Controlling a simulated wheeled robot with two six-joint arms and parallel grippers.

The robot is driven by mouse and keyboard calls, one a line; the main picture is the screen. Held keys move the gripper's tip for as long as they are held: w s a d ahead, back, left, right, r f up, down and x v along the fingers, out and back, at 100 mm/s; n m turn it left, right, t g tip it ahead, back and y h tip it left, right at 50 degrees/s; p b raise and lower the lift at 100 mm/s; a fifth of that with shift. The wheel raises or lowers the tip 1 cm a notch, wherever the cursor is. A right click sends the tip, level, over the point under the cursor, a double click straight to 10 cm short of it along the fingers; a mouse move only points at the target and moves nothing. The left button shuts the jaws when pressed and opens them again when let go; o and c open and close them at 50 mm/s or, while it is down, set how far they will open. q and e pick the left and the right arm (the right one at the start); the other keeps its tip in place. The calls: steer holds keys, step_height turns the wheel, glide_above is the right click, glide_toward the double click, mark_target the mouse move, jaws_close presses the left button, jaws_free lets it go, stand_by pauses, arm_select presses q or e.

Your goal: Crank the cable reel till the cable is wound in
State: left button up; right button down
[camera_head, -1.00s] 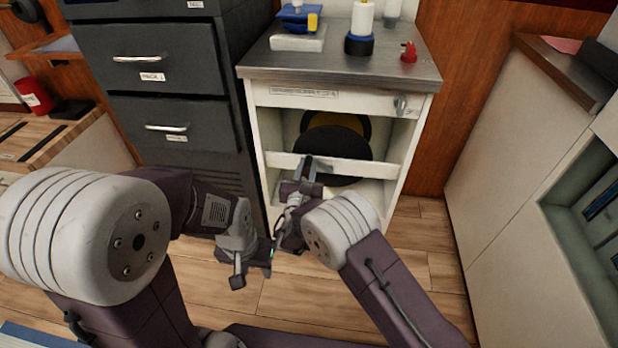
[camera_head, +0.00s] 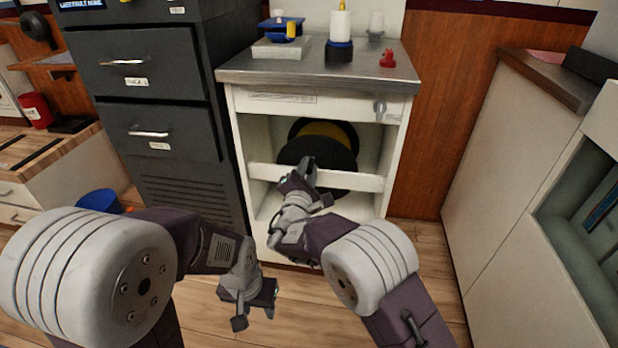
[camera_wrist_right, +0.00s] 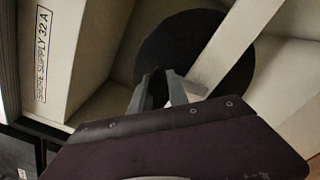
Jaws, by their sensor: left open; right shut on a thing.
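The cable reel (camera_head: 325,152) sits inside the white cabinet, with black round flanges and yellow cable (camera_head: 325,130) between them. In the right wrist view its dark disc (camera_wrist_right: 195,45) fills the upper middle behind a pale crossbar. My right gripper (camera_head: 310,168) is at the crossbar in front of the reel and is shut on the crank handle, which is mostly hidden by the fingers. The fingers also show in the right wrist view (camera_wrist_right: 168,88). My left gripper (camera_head: 255,313) is open and empty, low above the floor in front of the cabinet.
The cabinet's crossbar (camera_head: 345,180) runs across the opening close to my right gripper. A dark drawer unit (camera_head: 160,110) stands left. A blue item, a bottle and a red piece (camera_head: 387,58) stand on the cabinet top. The floor (camera_head: 430,250) at right is clear.

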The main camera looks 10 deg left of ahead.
arm_select(q)
steer(key=shift+d+f+b, duration=0.4)
steer(key=shift+f+b, duration=0.2)
steer(key=shift+f, duration=0.25)
arm_select(e)
steer(key=shift+d+m, duration=0.4)
steer(key=shift+m, duration=0.2)
steer(key=c, duration=1.3)
jaws_free()
steer(key=shift+o, duration=0.2)
arm_select(q)
steer(key=shift+f, duration=0.1)
arm_select(e)
steer(key=shift+f, duration=0.1)
